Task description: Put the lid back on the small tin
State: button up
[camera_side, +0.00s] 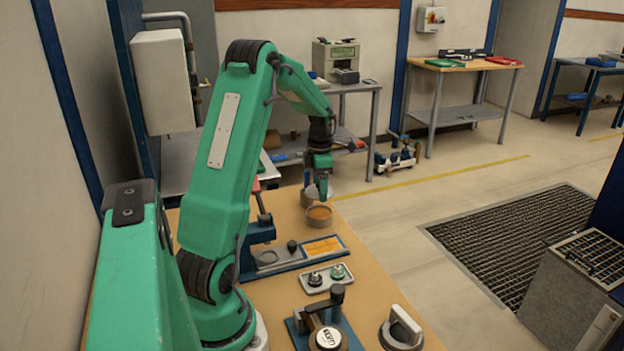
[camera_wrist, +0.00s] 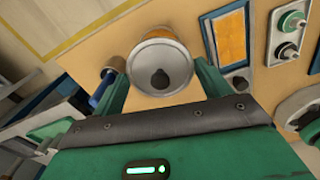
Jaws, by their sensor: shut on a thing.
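My gripper (camera_side: 318,183) is shut on the grey round lid (camera_wrist: 178,73), with one green finger on each side of it in the wrist view (camera_wrist: 160,68). The lid has a dark round knob in its middle. The small tin (camera_side: 319,222) stands upright and open on the bench, with orange contents showing. The lid is above the tin and seems apart from it in the side view. In the wrist view the lid hides most of the tin, and only an orange strip with part of the rim (camera_wrist: 150,31) shows past it.
A blue-framed stand with an orange panel (camera_side: 322,246) lies nearer on the bench. A small tray with two knobs (camera_side: 327,278) and a clamp-like device (camera_side: 322,325) are further forward. A blue and dark object (camera_wrist: 104,84) stands close beside the left finger.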

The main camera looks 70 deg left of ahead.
jog(key=shift+f, duration=2.85)
jog(key=shift+f, duration=0.2)
dwell(0.4)
jog(key=o, duration=1)
jog(key=shift+r, duration=0.15)
jog(key=shift+r, duration=3.4)
grip_shut()
